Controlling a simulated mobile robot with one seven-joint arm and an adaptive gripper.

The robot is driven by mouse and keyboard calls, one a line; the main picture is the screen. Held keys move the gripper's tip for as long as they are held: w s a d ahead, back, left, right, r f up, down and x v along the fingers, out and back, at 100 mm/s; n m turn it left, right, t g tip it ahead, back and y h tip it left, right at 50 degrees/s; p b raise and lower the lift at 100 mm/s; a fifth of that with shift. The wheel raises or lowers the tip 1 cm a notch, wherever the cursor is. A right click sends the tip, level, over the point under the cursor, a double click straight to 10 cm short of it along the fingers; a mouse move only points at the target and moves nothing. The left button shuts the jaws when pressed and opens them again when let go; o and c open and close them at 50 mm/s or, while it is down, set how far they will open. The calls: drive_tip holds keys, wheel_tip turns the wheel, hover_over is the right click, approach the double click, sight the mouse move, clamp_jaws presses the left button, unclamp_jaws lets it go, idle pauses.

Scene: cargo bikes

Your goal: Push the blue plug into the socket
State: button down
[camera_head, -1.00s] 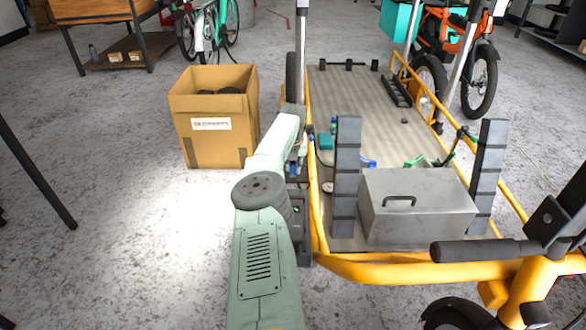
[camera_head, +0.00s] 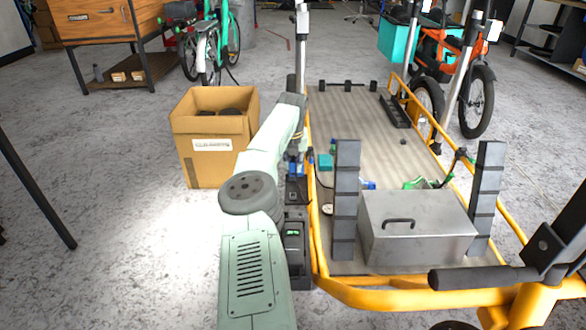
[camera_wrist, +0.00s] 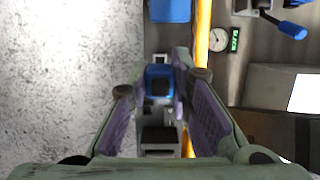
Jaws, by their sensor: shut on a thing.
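The blue plug (camera_wrist: 158,82) is between my fingertips in the wrist view. My gripper (camera_wrist: 160,88), with purple finger pads, is shut on it. In the head view a small patch of blue, seemingly the plug (camera_head: 295,170), shows beyond my arm, low beside the cargo bike's yellow rail. Dark housings (camera_head: 294,192) stand in a column along that rail. In the wrist view a dark recessed slot (camera_wrist: 158,138) lies below the plug between the fingers. I cannot tell whether this is the socket or whether the plug touches it.
The yellow rail (camera_head: 313,215) and a dark upright post (camera_head: 345,200) stand right of my arm. A metal box (camera_head: 416,230) sits on the cargo bed (camera_head: 350,110). A cardboard box (camera_head: 212,165) stands left. Another blue part (camera_wrist: 170,10) is at the wrist view's top.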

sight(293, 158)
drive_tip(key=shift+r+p, duration=1.95)
drive_tip(key=shift+r, duration=0.1)
drive_tip(key=shift+f, duration=0.1)
